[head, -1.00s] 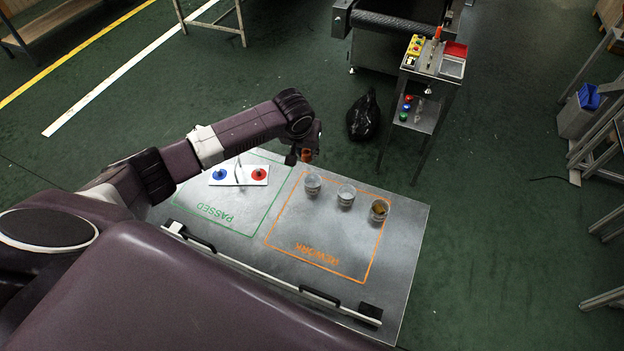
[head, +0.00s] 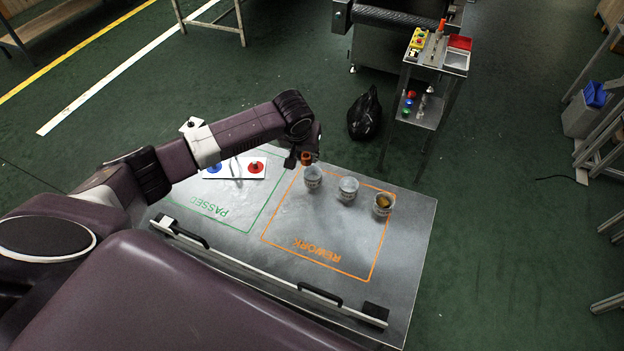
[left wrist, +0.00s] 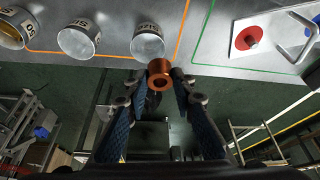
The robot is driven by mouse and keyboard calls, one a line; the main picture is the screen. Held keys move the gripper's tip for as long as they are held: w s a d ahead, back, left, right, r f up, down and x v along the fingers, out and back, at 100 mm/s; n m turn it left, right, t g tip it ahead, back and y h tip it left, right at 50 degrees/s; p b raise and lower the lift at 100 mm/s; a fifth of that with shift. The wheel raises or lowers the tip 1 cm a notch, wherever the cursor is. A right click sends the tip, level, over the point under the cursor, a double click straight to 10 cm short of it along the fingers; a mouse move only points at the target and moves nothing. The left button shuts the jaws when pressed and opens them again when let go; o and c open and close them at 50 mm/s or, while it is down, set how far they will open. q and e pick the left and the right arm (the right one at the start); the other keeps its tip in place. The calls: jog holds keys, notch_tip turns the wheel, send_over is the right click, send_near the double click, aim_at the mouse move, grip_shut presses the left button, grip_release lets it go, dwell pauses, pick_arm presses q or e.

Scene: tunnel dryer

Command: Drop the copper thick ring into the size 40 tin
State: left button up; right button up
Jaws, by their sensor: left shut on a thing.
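The copper thick ring (left wrist: 160,76) is held between the fingertips of my left gripper (left wrist: 158,82), which is shut on it. In the head view the ring (head: 306,158) is at the end of my left arm, near the table's far edge, just up and left of the nearest tin. Three open tins stand in a row: a left tin (head: 313,178), a middle tin (head: 347,190) and a right tin (head: 383,206) with something brownish inside. In the left wrist view their labels are partly legible; one seems to read 50, and I cannot tell which is size 40. My right gripper is out of view.
The tins stand in the orange REWORK outline on the metal table (head: 405,270). A white board (head: 233,169) with a blue and a red knob lies by the green PASSED outline. A black bag (head: 365,115) and a small control stand (head: 432,70) are beyond the table.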

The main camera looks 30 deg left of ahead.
pick_arm(q)
jog(key=shift+r, duration=0.1)
jog(key=o, duration=1)
jog(key=shift+o, duration=0.3)
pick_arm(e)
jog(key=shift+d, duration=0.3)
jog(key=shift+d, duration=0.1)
pick_arm(q)
jog(key=v, duration=1.2)
jog(key=shift+s, duration=0.1)
jog(key=shift+s, duration=0.1)
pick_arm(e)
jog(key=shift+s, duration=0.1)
